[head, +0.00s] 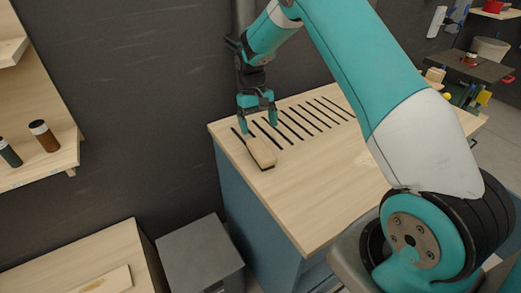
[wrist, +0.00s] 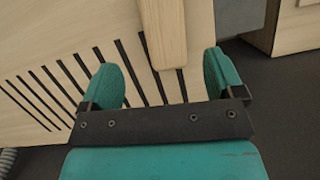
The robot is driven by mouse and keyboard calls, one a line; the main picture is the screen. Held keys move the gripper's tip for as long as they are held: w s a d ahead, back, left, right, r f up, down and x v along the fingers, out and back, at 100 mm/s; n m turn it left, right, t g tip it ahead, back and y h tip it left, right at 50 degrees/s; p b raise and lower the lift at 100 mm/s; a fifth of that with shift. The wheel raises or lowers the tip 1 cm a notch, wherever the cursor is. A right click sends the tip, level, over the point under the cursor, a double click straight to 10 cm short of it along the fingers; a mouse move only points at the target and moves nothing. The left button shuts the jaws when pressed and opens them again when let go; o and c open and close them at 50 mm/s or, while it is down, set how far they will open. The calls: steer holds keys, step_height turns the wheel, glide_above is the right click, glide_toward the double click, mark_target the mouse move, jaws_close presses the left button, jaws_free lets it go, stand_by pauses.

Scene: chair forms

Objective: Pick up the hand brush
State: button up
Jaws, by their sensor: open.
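The hand brush (head: 261,151) is a pale wooden block with a dark underside. It lies on the wooden worktop near its left edge. In the wrist view the wooden brush (wrist: 163,30) comes in from the top, in line with the space between the fingers. My gripper (head: 258,127) has two teal fingers spread apart with nothing held between them. It points down over the slotted end of the worktop, at the brush's far end. In the wrist view my gripper (wrist: 165,78) shows both fingers, one to each side of the brush. I cannot tell whether they touch it.
The worktop (head: 320,195) has a row of dark slots along its back and is clear in front. A shelf with two small bottles (head: 44,136) is at the left. A grey box (head: 200,258) stands below. Shelves with several items (head: 470,65) are at the back right.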

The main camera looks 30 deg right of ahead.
mark_target(261, 148)
steer(key=p+x, duration=0.1)
steer(key=x, duration=0.3)
steer(key=shift+s+a+f, duration=0.1)
steer(key=shift+f, duration=0.15)
steer(key=p+x, duration=0.2)
steer(key=x, duration=0.3)
steer(key=shift+s+a+p, duration=0.1)
steer(key=shift+a+p, duration=0.1)
steer(key=shift+p, duration=0.2)
steer(key=shift+f, duration=0.15)
steer(key=c, duration=1.1)
